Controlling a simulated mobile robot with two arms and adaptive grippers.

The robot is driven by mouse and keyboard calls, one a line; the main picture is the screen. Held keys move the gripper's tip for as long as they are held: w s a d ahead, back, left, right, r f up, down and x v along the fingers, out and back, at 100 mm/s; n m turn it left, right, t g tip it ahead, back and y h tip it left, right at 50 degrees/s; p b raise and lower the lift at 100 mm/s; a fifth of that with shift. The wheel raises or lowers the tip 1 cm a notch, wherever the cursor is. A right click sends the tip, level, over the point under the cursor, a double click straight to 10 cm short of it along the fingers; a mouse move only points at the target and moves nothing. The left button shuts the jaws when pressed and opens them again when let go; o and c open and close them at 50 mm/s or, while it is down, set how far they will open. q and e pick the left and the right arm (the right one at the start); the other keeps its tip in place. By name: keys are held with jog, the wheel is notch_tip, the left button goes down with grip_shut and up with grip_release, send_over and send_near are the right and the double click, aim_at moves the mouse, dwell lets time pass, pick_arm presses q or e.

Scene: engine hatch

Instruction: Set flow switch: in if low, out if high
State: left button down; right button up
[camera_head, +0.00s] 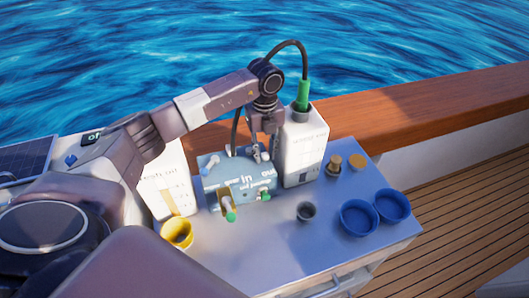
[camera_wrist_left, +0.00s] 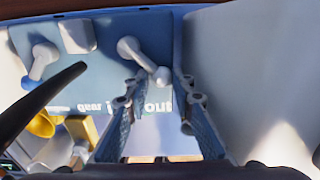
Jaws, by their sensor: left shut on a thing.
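The blue switch box (camera_head: 210,182) stands on the grey counter, with white lettering including "in" and "out". In the left wrist view its top panel (camera_wrist_left: 100,75) shows "gear" and "out" lettering and two pale levers. My left gripper (camera_head: 258,156) reaches down over the right rear of the box. In the wrist view its fingers (camera_wrist_left: 161,76) stand on either side of the tip of the right lever (camera_wrist_left: 135,52), shut on it near "out". The other lever (camera_wrist_left: 42,61) is free at the left. I cannot read any low or high indication. My right gripper is not in view.
A white bottle (camera_head: 304,150) with a green neck and black hose stands close right of the gripper. Another white container (camera_head: 165,185) is left of the box.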

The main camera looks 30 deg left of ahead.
pick_arm(q)
jog(key=shift+w+a+r, duration=0.15)
jog(key=shift+w+r, duration=0.15)
jog(key=shift+r, duration=0.05)
jog(key=c, duration=1.7)
grip_release()
jog(key=shift+o, duration=0.2)
jog(key=shift+s+f, duration=0.1)
jog(key=shift+s, duration=0.05)
jog(key=shift+s+f, duration=0.15)
